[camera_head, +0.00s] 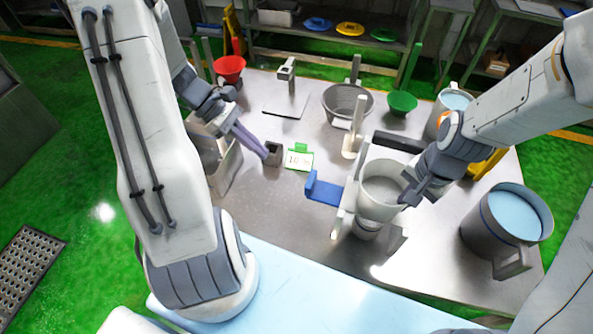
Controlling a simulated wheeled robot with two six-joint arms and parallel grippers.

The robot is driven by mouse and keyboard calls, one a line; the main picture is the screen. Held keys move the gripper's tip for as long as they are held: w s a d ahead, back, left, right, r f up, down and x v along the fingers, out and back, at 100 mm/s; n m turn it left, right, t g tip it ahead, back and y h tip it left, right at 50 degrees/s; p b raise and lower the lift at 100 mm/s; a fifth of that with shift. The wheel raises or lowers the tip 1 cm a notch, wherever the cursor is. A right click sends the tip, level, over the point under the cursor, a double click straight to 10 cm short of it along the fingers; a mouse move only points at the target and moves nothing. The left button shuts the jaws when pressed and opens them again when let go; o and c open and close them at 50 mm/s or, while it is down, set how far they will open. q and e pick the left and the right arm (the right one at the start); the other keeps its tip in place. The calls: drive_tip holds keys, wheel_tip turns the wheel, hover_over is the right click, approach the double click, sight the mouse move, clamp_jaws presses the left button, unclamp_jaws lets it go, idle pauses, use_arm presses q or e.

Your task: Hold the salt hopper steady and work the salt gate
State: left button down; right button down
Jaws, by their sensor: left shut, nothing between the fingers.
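A light grey cylindrical hopper (382,190), likely the salt hopper, stands upright in a pale stand right of the table's middle. A blue paddle-like handle (325,190), possibly the gate's, sticks out on its left side. My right gripper (408,196) is at the hopper's right rim; its fingers are partly hidden, and I cannot tell whether they grip it. My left gripper (263,153) is shut and empty, its long fingers pointing down right beside a small dark grey block (273,154). It is apart from the blue handle. The hopper's outlet is mostly hidden.
A grey bin (226,168) is under my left arm. A mesh basket (346,102), red funnel (229,68), green funnel (401,102) and blue-filled jug (505,220) stand around. The front middle of the table (290,220) is clear.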

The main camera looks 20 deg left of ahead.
sight(314, 178)
use_arm(q)
drive_tip(key=d+f, duration=0.5)
drive_tip(key=d, duration=0.4)
drive_tip(key=shift+w+d+f, duration=0.15)
drive_tip(key=shift+w+d, duration=0.05)
drive_tip(key=shift+w, duration=0.1)
drive_tip(key=shift+d, duration=0.1)
drive_tip(key=d, duration=0.4)
drive_tip(key=shift+w, duration=0.15)
drive_tip(key=shift+d, duration=0.35)
use_arm(e)
drive_tip(key=shift+a, duration=0.1)
use_arm(q)
drive_tip(key=shift+a, duration=0.1)
